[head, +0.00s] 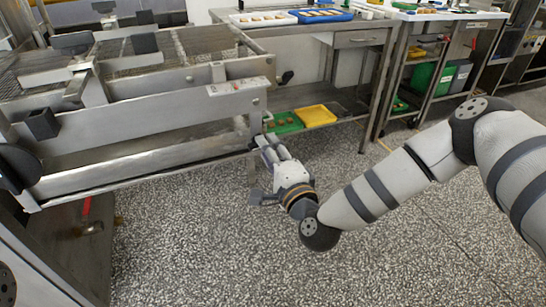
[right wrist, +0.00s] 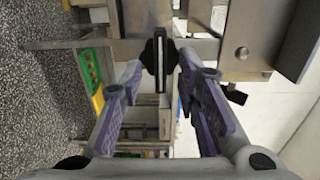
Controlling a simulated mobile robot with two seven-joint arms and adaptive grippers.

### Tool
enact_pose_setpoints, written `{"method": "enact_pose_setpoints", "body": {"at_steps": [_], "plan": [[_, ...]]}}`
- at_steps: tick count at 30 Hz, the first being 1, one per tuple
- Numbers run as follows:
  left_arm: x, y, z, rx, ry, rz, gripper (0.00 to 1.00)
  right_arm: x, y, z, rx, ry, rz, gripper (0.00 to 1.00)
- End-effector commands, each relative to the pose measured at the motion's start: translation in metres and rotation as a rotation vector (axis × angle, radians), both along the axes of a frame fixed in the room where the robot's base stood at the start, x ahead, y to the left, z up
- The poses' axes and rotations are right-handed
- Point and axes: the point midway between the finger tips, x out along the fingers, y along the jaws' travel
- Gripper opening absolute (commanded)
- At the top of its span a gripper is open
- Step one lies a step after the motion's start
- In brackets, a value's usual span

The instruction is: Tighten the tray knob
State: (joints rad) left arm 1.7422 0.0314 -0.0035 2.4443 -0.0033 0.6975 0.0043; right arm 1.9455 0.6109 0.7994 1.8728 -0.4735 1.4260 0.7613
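A black lobed knob (right wrist: 158,57) with a pale bar along its middle shows in the right wrist view, ahead of my right gripper and between the lines of its fingers. In the head view my right gripper (head: 267,146) is at the right end of the steel machine (head: 150,120), below its corner. In the right wrist view its purple-grey fingers (right wrist: 160,105) are wide apart with nothing held between them. In the head view the knob is mostly hidden by the gripper. I cannot tell whether a finger touches it. My left gripper is not in view.
Another black knob (head: 285,77) sticks out above on the machine's end. Behind stands a steel table (head: 345,38) with a green tray (head: 284,122) and a yellow tray (head: 316,115) on its lower shelf. The speckled floor (head: 200,250) in front is clear.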

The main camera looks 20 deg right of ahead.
Motion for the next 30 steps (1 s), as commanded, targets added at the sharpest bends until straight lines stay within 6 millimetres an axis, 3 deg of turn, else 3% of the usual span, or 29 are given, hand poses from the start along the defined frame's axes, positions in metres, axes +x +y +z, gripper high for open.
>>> {"method": "enact_pose_setpoints", "body": {"at_steps": [9,13,18,30], "plan": [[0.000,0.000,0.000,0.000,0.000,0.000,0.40,-0.080,-0.002,-0.001,0.002,0.007,0.003,0.30],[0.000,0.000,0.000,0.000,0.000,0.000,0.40,-0.104,-0.003,-0.001,0.002,0.006,0.002,0.30],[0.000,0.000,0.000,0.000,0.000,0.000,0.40,-0.115,-0.004,0.000,0.001,0.003,0.001,0.30],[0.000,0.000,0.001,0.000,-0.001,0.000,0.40,-0.116,-0.002,-0.002,-0.004,0.010,0.008,0.30]]}}
